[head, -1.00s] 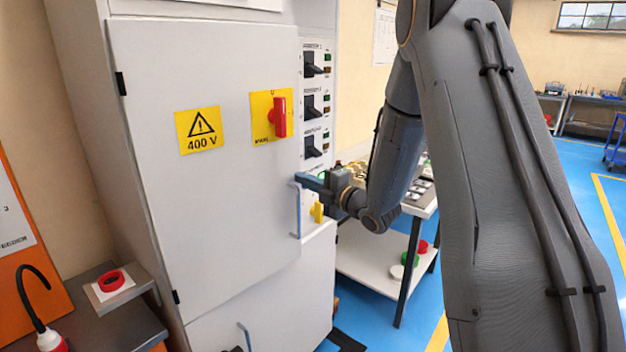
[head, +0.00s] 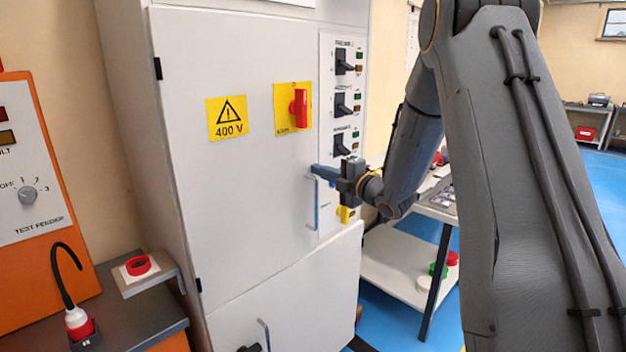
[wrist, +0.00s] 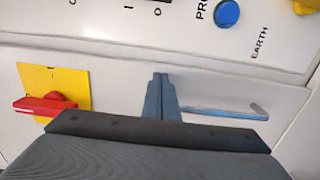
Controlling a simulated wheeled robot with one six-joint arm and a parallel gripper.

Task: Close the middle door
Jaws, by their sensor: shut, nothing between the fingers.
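The middle door (head: 240,180) is the large pale grey panel with a 400 V warning label and a red rotary switch (head: 300,108) on a yellow plate. Its hinges are on the left, and its right edge looks close to the cabinet front; I cannot tell whether it is fully flush. Its blue-grey bar handle (head: 317,207) is near the lower right edge and also shows in the wrist view (wrist: 225,112). My gripper (head: 316,171) is shut and empty, its tips against or just in front of the door by the handle's upper end. In the wrist view the fingertips (wrist: 160,78) point at the door's edge.
A feeder switch column (head: 342,100) stands right of the door, with a yellow knob (head: 346,214) below. A lower door (head: 290,295) has its own handle. An orange test feeder (head: 30,190) and grey bench stand left; a shelved table (head: 405,270) stands right.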

